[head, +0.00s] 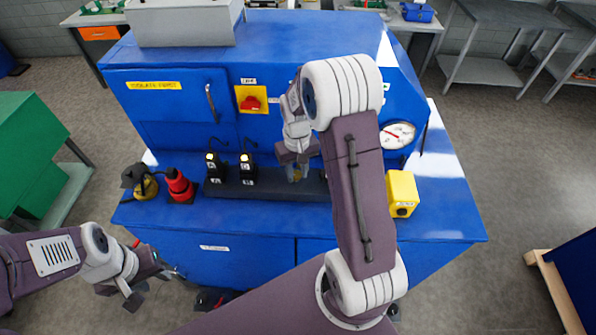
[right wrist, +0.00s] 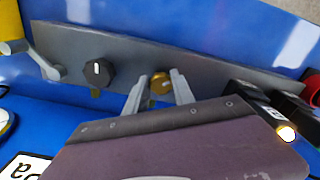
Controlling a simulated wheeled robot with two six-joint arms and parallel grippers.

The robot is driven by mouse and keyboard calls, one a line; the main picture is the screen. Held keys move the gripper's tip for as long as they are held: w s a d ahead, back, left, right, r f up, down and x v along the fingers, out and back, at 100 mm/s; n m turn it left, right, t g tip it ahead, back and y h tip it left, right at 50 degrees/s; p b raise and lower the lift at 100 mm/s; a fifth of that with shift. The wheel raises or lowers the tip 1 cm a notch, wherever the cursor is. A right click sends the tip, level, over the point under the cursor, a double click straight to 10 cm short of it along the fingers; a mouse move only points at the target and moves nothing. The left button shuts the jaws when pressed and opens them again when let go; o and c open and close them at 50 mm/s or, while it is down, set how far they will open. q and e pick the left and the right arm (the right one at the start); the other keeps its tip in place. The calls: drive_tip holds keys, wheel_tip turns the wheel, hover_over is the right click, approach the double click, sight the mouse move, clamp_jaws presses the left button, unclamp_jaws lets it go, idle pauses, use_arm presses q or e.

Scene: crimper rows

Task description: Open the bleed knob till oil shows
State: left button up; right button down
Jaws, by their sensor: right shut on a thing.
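The brass bleed knob (right wrist: 160,83) sits on the dark manifold bar (right wrist: 207,63) in the right wrist view. My right gripper (right wrist: 160,92) has a finger on each side of the knob and is shut on it. In the head view my right gripper (head: 297,174) reaches down to the bar, and its fingers mostly hide the brass knob there. No oil is visible at the knob. My left gripper (head: 152,286) hangs empty in front of the blue cabinet at lower left, its fingers apart.
A black knob (right wrist: 97,73) and a grey lever (right wrist: 45,65) are on the bar beside the brass knob. Two lit black units (head: 247,169) stand at its left end. A red switch (head: 250,103), pressure gauge (head: 398,135) and yellow box (head: 402,193) are close by.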

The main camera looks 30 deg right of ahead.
sight(296, 174)
drive_tip(key=shift+w+r+m, duration=0.15)
drive_tip(key=shift+w+m, duration=0.15)
drive_tip(key=shift+m, duration=0.6)
drive_tip(key=c, duration=1.2)
unclamp_jaws()
drive_tip(key=shift+c, duration=0.2)
drive_tip(key=shift+o, duration=0.9)
drive_tip(key=shift+r, duration=0.2)
wheel_tip(296, 174, up, 8)
drive_tip(key=b, duration=0.1)
drive_tip(key=shift+r+b, duration=0.2)
drive_tip(key=shift+b, duration=0.2)
